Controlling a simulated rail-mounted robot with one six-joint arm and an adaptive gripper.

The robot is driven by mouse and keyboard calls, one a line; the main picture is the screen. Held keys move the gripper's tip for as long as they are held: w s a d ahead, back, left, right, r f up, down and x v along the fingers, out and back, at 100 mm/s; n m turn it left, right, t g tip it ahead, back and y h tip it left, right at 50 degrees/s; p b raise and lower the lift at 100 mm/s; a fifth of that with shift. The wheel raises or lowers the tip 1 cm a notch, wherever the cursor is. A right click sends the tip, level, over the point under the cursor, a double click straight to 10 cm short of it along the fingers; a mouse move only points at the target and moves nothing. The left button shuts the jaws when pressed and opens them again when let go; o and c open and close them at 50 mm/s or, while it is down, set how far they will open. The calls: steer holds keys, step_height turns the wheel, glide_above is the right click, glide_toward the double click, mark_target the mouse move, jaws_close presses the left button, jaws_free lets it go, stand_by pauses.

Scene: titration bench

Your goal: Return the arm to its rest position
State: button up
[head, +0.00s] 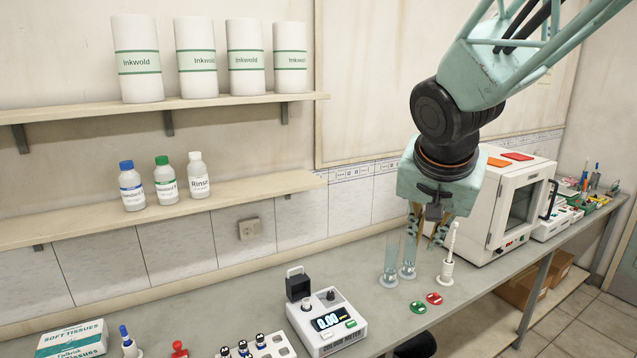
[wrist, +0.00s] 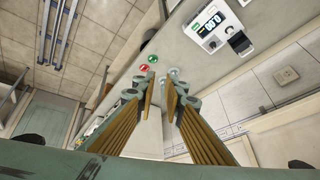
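My gripper (head: 428,240) hangs pointing down above the bench in the head view, near two clear glass cylinders (head: 390,262) and a white upright stick-like tool (head: 449,258) in a round base. In the wrist view my gripper (wrist: 160,92) shows its two yellow-brown ribbed fingers apart, with a gap and nothing held between them. The cylinders (wrist: 174,73) show just beyond the fingertips there. In the head view the fingers partly overlap the area beside the cylinders, and I cannot tell the exact clearance.
A green disc (head: 418,307) and a red disc (head: 434,298) lie on the bench (head: 385,335). A white meter (head: 327,320) stands to the left. A white oven (head: 512,205) stands close on the right. Shelves with bottles (head: 163,180) and rolls (head: 196,58) line the wall.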

steer(key=s+f+n+g+y+b, duration=0.1)
steer(key=s+f+n+b, duration=0.2)
steer(key=s, duration=1.4)
steer(key=s+a+f+n+g+b, duration=0.1)
steer(key=s+f+n+b, duration=0.2)
steer(key=s, duration=1.3)
steer(key=f+b, duration=0.1)
steer(key=b, duration=0.1)
steer(key=shift+s+f+y+b, duration=0.3)
steer(key=shift+s+y+b, duration=0.05)
steer(key=shift+y+b, duration=0.05)
